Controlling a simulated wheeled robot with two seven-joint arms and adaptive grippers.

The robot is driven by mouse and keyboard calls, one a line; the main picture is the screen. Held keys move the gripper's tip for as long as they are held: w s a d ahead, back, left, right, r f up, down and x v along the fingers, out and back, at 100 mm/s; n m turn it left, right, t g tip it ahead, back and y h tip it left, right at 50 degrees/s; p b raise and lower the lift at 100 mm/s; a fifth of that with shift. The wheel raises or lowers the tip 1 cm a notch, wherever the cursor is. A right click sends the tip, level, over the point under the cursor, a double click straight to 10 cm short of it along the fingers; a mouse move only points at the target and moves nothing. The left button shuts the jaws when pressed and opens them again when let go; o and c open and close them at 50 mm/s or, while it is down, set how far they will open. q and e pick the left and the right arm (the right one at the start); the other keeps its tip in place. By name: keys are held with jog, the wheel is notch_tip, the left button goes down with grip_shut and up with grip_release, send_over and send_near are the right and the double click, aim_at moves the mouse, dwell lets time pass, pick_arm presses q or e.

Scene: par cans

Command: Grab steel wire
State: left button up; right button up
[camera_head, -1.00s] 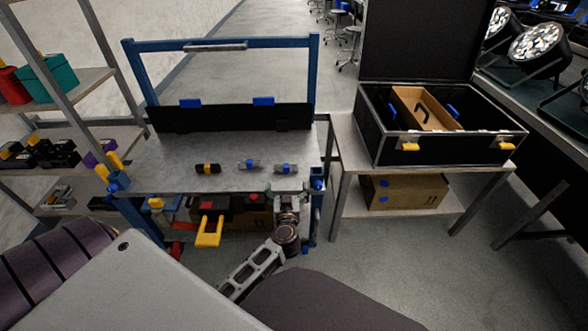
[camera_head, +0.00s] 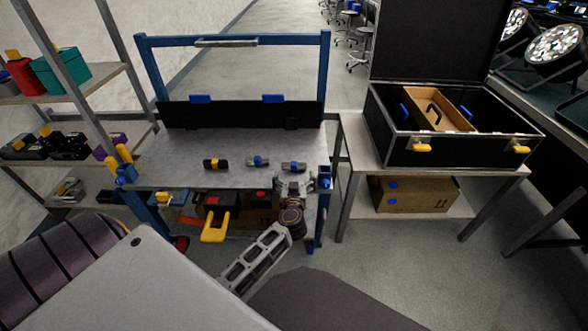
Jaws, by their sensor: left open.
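Three small cylindrical items lie in a row on the grey top of a blue-framed workbench (camera_head: 160,174). The left one is a black item with a yellow band (camera_head: 216,164). The middle grey item (camera_head: 258,161) and the right grey item (camera_head: 293,167) have blue bands. I cannot tell for certain which is the steel wire. My left gripper (camera_head: 296,182) is open at the bench's front edge, just in front of the right grey item, with no visible hold on it. My right gripper is not in view.
An open black case (camera_head: 405,158) with a cardboard tray (camera_head: 448,113) stands on a side table at right. Shelves with boxes stand at left. Yellow-handled things (camera_head: 215,228) sit under the bench top. A low black panel (camera_head: 235,115) closes the bench's back.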

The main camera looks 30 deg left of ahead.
aim_at(294, 166)
pick_arm(q)
jog(key=x, duration=0.2)
jog(key=shift+w+a+f+b, duration=0.1)
jog(key=shift+w+a+b, duration=0.1)
jog(key=shift+b, duration=0.2)
jog(key=shift+w+a, duration=0.2)
jog(key=shift+w, duration=0.15)
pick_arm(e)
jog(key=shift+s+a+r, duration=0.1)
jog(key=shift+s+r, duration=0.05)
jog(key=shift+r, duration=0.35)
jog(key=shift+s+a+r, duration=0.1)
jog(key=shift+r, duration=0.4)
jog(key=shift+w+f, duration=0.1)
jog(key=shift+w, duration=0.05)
